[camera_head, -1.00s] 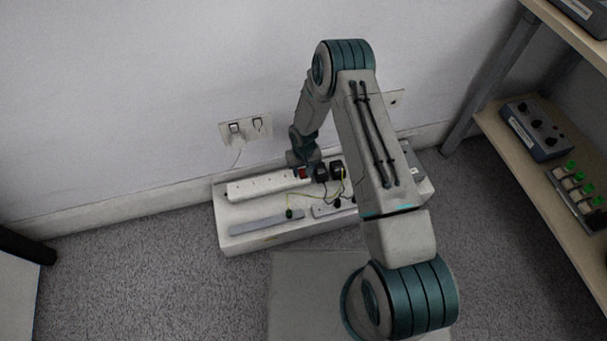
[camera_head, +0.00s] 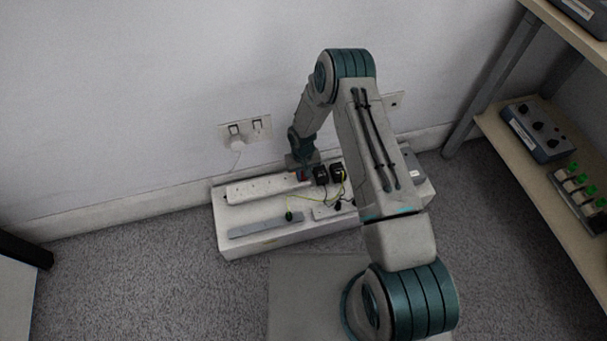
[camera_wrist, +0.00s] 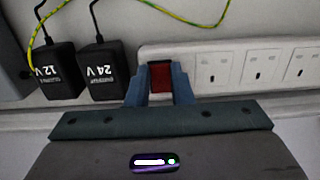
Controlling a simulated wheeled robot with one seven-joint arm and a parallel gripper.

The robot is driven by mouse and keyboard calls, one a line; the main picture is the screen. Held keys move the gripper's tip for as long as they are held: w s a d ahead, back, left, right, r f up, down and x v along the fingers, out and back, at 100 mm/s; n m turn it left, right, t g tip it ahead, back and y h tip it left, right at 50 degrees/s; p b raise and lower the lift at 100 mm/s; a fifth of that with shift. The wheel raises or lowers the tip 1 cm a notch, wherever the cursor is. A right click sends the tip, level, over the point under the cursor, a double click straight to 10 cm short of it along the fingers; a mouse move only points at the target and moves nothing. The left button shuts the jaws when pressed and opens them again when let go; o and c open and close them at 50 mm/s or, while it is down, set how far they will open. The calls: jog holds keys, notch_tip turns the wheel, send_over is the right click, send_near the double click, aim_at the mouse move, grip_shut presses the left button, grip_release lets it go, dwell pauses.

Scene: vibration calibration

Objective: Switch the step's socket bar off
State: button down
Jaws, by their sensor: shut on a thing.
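The step's white socket bar (camera_head: 262,187) lies along the back of the pale step (camera_head: 232,238). In the wrist view the bar (camera_wrist: 205,65) runs to the right with several sockets, and a dark red rocker switch (camera_wrist: 160,78) sits at its left end. My gripper (camera_wrist: 160,88) has its two blue-grey fingers on either side of this switch and is shut on it. In the head view my gripper (camera_head: 302,170) reaches down at the bar's right end, where the arm partly hides it. I cannot tell which way the rocker is tilted.
Two black adapters, marked 12 V (camera_wrist: 57,72) and 24 V (camera_wrist: 103,70), stand close left of my fingers in the wrist view. A yellow-green wire (camera_wrist: 185,18) passes above. A grey bar (camera_head: 266,225) lies on the step's front. A shelf (camera_head: 540,165) stands at the right.

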aim_at(302, 173)
jog(key=shift+g, duration=0.5)
jog(key=c, duration=1.3)
grip_release()
jog(key=shift+w+r, duration=0.1)
jog(key=r+p, duration=0.1)
jog(key=r, duration=0.3)
jog(key=w+r+p, duration=0.1)
jog(key=r+p, duration=0.1)
jog(key=r, duration=0.3)
jog(key=r+p, duration=0.1)
jog(key=r, duration=0.3)
jog(key=shift+w+a+r, duration=0.25)
jog(key=shift+w+r, duration=0.05)
